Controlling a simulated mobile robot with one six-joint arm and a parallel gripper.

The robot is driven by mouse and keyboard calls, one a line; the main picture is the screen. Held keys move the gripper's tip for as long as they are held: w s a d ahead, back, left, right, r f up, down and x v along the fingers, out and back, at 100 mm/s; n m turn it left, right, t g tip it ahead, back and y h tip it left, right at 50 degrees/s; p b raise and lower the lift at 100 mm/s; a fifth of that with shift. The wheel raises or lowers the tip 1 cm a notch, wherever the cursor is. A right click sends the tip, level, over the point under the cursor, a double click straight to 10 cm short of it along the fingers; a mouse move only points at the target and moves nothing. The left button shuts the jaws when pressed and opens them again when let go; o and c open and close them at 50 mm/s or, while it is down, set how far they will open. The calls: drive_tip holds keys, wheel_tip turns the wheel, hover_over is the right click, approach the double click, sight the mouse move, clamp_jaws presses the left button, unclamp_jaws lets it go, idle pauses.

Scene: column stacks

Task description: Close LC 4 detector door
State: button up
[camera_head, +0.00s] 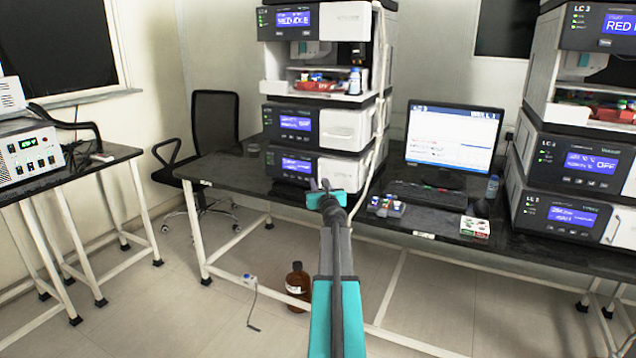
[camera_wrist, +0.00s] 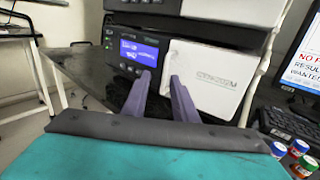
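The LC 4 column stack stands on the dark bench left of the monitor. Its lowest module (camera_head: 290,165), with a blue display, has a white door (camera_head: 342,173) on its right half. In the wrist view this white door (camera_wrist: 215,82) fills the area right of the blue display (camera_wrist: 139,50). I cannot tell whether the door is flush or slightly ajar. My gripper (camera_head: 322,184) is in front of this module. In the wrist view my gripper (camera_wrist: 160,76) has its two purple fingers apart, with nothing between them. The right finger overlaps the door's left edge in view; contact is unclear.
A monitor (camera_head: 452,137) and keyboard (camera_head: 428,194) stand right of the stack, with small vials (camera_head: 385,207) in front. The LC 3 stack (camera_head: 573,165) is at the right. A chair (camera_head: 212,125) stands at the left. A brown bottle (camera_head: 298,281) is under the bench.

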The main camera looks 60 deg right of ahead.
drive_tip(key=v, duration=0.7)
idle(0.3)
drive_tip(key=shift+r, duration=0.1)
